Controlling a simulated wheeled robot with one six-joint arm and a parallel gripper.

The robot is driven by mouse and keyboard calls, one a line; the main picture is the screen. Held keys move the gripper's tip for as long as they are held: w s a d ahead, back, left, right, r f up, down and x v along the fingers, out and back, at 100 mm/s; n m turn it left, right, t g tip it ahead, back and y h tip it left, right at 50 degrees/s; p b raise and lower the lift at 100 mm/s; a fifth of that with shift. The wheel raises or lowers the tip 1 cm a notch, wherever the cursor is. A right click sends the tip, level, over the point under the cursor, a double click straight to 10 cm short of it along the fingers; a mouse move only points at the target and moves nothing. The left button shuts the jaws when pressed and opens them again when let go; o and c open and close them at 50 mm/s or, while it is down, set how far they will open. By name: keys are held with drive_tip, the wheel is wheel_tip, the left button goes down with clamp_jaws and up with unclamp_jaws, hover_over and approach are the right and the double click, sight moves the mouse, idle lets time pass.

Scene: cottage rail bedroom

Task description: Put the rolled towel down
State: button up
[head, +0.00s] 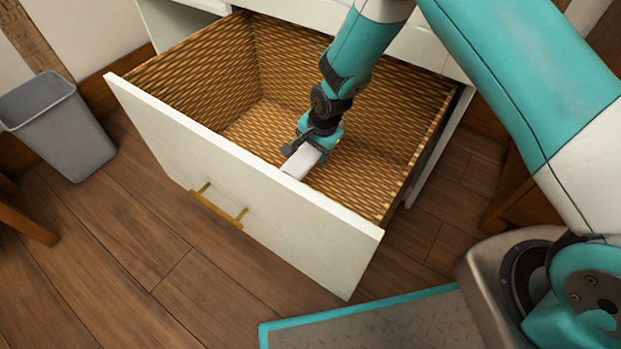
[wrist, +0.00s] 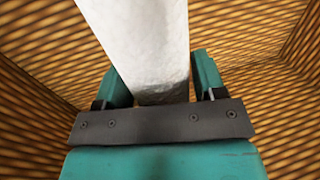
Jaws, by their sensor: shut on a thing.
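The rolled towel (head: 302,161) is white and lies between the jaws of my gripper (head: 311,149), inside the open drawer (head: 240,185). In the wrist view the towel (wrist: 143,45) runs from between the two teal fingers (wrist: 165,88) up past the top edge of the picture. My gripper is shut on it. The drawer has a white front and a woven-pattern brown lining. The drawer front hides the lower end of the towel in the head view, so I cannot tell whether it touches the drawer floor.
The drawer walls (head: 190,72) stand around my gripper, and the drawer looks otherwise empty. A brass handle (head: 217,207) is on the drawer front. A grey bin (head: 58,125) stands on the wooden floor at the left. The floor in front of the drawer is clear at the left.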

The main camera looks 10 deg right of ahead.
sight(311, 179)
drive_tip(key=b+x, duration=0.1)
drive_tip(key=x, duration=0.2)
drive_tip(key=s+d+b+x, duration=0.1)
drive_tip(key=b+x, duration=0.1)
drive_tip(key=x, duration=0.1)
drive_tip(key=b+x, duration=0.1)
drive_tip(key=x, duration=0.3)
drive_tip(key=shift+s+d+f, duration=0.25)
drive_tip(key=shift+s, duration=0.05)
drive_tip(key=shift+f+b, duration=0.1)
drive_tip(key=shift+b, duration=0.2)
drive_tip(key=o, duration=1)
drive_tip(key=shift+c, duration=0.2)
drive_tip(key=shift+f, duration=0.1)
drive_tip(key=shift+s, duration=0.1)
